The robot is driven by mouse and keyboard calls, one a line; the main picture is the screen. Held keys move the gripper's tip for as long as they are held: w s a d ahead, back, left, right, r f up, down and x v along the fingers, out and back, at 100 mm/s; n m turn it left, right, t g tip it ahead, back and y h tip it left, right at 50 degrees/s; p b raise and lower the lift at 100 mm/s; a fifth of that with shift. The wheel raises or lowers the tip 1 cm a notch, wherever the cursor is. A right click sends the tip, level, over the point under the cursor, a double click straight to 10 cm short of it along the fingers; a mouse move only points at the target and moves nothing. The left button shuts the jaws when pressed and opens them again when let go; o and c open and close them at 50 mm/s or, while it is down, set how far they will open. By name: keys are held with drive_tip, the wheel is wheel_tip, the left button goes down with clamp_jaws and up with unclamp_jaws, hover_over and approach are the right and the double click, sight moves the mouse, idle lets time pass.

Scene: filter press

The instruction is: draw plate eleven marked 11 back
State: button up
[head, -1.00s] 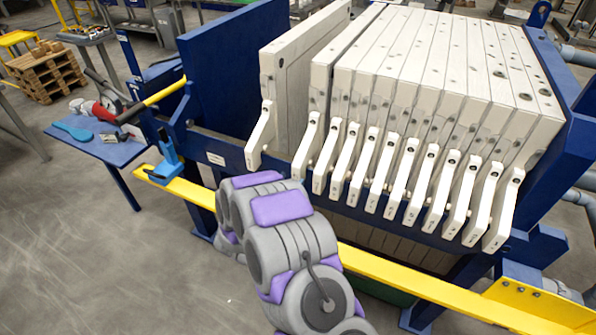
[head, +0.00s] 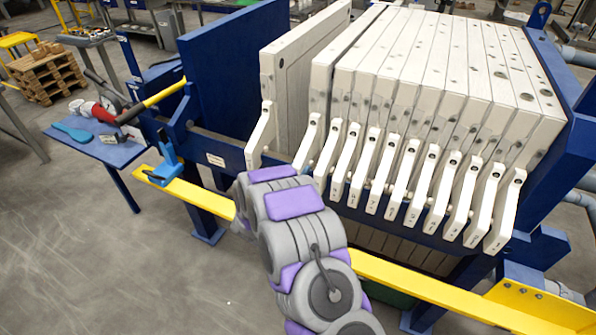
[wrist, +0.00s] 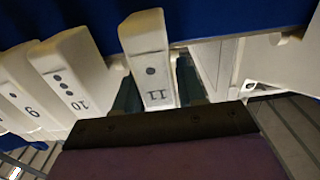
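Plate eleven's white handle, marked 11 (wrist: 156,72), is in the middle of the wrist view, with one dot above the number. My gripper (wrist: 158,80) is open, with one dark finger on each side of this handle. Small gaps seem to show, but I cannot tell whether either finger touches it. In the head view, the handle at the left end of the pack (head: 308,146) appears to be plate eleven's. My arm reaches up to just below it there and hides my gripper. The handles of plates 10 (wrist: 76,90) and 9 (wrist: 30,100) are to its left in the wrist view.
A separate white plate (head: 297,75) stands left of the pack, with a wedge of free space between. A blue plate (head: 228,75) is further left. A yellow rail (head: 425,287) runs along the front. A small blue table (head: 105,150) with tools is at left.

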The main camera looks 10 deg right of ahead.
clamp_jaws()
drive_tip(key=w+a+p, duration=0.1)
drive_tip(key=w+a, duration=0.1)
drive_tip(key=w+a+p, duration=0.1)
drive_tip(key=w+a, duration=0.1)
drive_tip(key=a, duration=0.1)
drive_tip(key=w+a+p, duration=0.1)
drive_tip(key=w+a, duration=0.1)
drive_tip(key=a, duration=0.1)
drive_tip(key=shift+s+d, duration=0.2)
drive_tip(key=shift+d, duration=0.05)
drive_tip(key=shift+o, duration=0.2)
unclamp_jaws()
drive_tip(key=shift+r, duration=0.1)
drive_tip(key=o, duration=0.3)
drive_tip(key=shift+w+a, duration=0.1)
drive_tip(key=shift+a, duration=0.1)
drive_tip(key=shift+o, duration=0.2)
drive_tip(key=shift+a, duration=0.15)
